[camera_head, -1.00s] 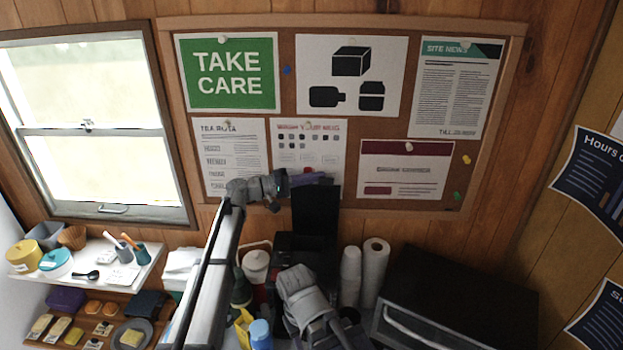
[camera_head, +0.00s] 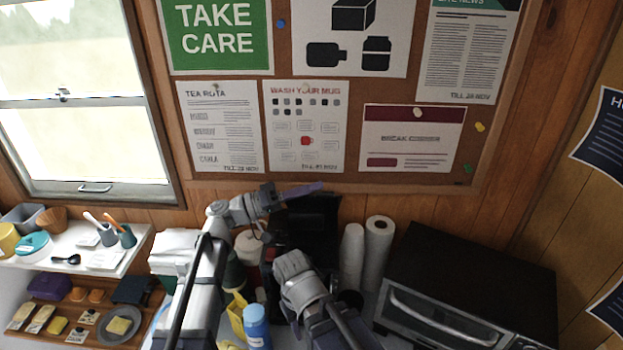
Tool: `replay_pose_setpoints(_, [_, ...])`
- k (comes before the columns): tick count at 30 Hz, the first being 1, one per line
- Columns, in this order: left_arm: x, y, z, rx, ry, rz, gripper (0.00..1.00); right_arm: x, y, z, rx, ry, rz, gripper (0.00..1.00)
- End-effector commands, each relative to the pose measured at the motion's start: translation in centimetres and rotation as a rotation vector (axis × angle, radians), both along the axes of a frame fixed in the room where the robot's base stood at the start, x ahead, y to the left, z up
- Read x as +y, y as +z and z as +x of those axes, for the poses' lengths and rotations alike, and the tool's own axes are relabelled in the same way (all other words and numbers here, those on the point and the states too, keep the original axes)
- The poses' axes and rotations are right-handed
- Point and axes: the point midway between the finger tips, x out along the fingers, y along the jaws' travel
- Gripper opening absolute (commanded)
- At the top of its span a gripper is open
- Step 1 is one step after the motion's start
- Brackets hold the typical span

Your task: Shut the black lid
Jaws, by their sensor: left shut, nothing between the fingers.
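The black lid (camera_head: 318,212) belongs to a dark box-like appliance on the counter, behind my arms. It is raised and appears tilted, and its exact angle is hard to read against the dark body. My left gripper (camera_head: 312,188) is shut and empty, with its purplish fingers across the top edge of the lid; I cannot tell whether they touch it. My right arm (camera_head: 305,290) stands in front of the appliance and hides part of it. The right fingers cannot be made out.
White rolls (camera_head: 377,250) and a black oven (camera_head: 470,290) stand to the right. A white shelf (camera_head: 75,250) is farther left. The wall and pinboard are close behind.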

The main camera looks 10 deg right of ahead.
Motion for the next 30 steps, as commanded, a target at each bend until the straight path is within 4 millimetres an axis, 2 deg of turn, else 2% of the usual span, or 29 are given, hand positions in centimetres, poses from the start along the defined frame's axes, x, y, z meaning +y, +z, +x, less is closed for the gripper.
replay_pose_setpoints(1, [0.2, -1.8, -1.3, -0.043, -0.001, -0.009, 0.00, 0.0, -2.0, 0.0, 0.000, 0.000, 0.000, 0.42])
replay_pose_setpoints(6, [0.8, -4.2, -3.7, -0.190, 0.000, -0.038, 0.00, 0.0, -5.1, 0.0, 0.000, 0.000, 0.000, 0.42])
replay_pose_setpoints(12, [1.2, -6.6, -5.7, -0.332, 0.000, -0.064, 0.00, 0.0, -8.1, 0.0, 0.000, 0.000, 0.000, 0.42])
replay_pose_setpoints(15, [1.3, -7.5, -6.4, -0.390, -0.001, -0.074, 0.00, 0.0, -9.3, 0.0, 0.000, 0.000, 0.000, 0.42])
replay_pose_setpoints(21, [1.5, -9.0, -7.3, -0.388, 0.000, -0.077, 0.00, 0.0, -10.7, 0.0, 0.000, 0.000, 0.000, 0.42])
replay_pose_setpoints(30, [1.6, -9.6, -7.7, -0.386, -0.001, -0.075, 0.00, 0.0, -11.4, 0.0, 0.000, 0.000, 0.000, 0.42])
